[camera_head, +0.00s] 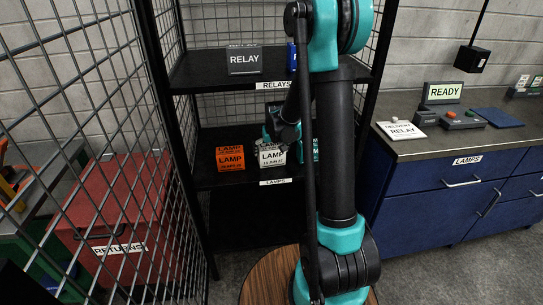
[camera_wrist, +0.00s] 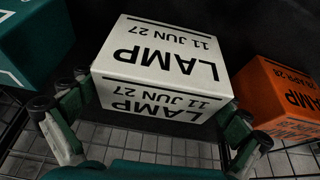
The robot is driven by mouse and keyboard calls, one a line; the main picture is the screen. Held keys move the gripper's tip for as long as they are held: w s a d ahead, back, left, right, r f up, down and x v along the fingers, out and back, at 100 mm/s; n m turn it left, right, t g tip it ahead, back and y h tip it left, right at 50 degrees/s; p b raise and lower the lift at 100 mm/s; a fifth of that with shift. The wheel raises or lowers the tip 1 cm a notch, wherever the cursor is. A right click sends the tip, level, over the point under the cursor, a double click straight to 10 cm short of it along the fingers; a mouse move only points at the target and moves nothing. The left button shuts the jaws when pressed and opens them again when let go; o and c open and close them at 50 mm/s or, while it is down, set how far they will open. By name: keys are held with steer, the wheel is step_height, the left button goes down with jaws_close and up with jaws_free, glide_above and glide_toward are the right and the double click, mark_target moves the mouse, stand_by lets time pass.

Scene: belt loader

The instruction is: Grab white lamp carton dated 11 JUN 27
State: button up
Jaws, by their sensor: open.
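The white lamp carton (camera_head: 271,157) stands on the lamps shelf between an orange lamp carton (camera_head: 230,158) and a teal carton (camera_head: 315,151). In the wrist view, the white carton (camera_wrist: 160,55) reads LAMP, 11 JUN 27, upside down, on two faces. My gripper (camera_wrist: 152,112) is open, with one finger at each side of the white carton's near end. Whether the fingers touch it I cannot tell. In the head view, my gripper (camera_head: 282,133) is at the white carton and partly hides it and the teal one.
In the wrist view, the teal carton (camera_wrist: 35,45) is close to the left finger and the orange carton (camera_wrist: 282,100) is near the right finger. A relay box (camera_head: 244,60) stands on the shelf above. Mesh panels and posts enclose the rack.

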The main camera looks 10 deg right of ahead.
steer(key=shift+x, duration=1)
steer(key=shift+c, duration=0.2)
steer(key=c, duration=0.9)
steer(key=shift+o, duration=0.2)
steer(key=shift+r, duration=0.2)
